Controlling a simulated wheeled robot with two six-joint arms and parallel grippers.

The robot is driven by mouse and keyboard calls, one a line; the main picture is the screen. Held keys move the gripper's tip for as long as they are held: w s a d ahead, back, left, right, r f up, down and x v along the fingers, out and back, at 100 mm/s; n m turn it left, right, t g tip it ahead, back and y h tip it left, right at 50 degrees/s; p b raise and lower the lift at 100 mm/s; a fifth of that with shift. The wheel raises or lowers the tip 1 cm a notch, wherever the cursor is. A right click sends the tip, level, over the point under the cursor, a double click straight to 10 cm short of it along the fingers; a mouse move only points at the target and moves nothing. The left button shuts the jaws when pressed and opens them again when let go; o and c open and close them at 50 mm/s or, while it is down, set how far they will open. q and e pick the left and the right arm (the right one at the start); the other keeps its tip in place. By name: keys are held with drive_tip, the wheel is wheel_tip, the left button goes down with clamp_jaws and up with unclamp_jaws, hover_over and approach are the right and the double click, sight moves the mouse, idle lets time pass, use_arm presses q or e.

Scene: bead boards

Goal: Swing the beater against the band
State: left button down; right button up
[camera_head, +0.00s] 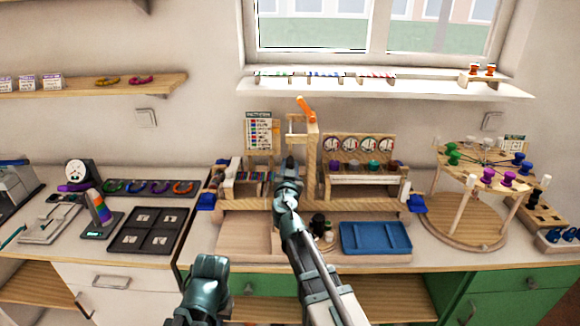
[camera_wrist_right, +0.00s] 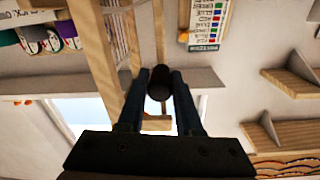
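A wooden loom-like stand (camera_head: 312,150) with upright posts and an orange lever (camera_head: 306,109) at its top stands mid-counter. My right gripper (camera_head: 289,172) is at the stand's front, hiding part of it. In the right wrist view, my right gripper (camera_wrist_right: 158,88) has its two fingers on either side of a dark round handle (camera_wrist_right: 160,82), and they appear to touch it. A light wooden crossbar (camera_wrist_right: 156,123) and posts show behind the handle. I cannot tell which wooden part is the beater, and the band is not clear. My left arm's end (camera_head: 207,278) is low in front; its fingers do not show.
A blue tray (camera_head: 375,238) lies right of my right arm. A rack with several round labels (camera_head: 358,146) stands behind it. A round wooden stand with coloured spools (camera_head: 468,230) is at the right. A dark sectioned tray (camera_head: 149,231) lies at the left.

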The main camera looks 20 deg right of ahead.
clamp_jaws()
idle(0.8)
drive_tip(key=shift+w+a+r+m, duration=0.15)
drive_tip(key=shift+a+m, duration=0.35)
drive_tip(key=shift+m, duration=0.25)
drive_tip(key=shift+w+a+f+m, duration=0.15)
drive_tip(key=shift+a+m, duration=0.35)
drive_tip(key=shift+m, duration=0.25)
drive_tip(key=shift+r, duration=0.1)
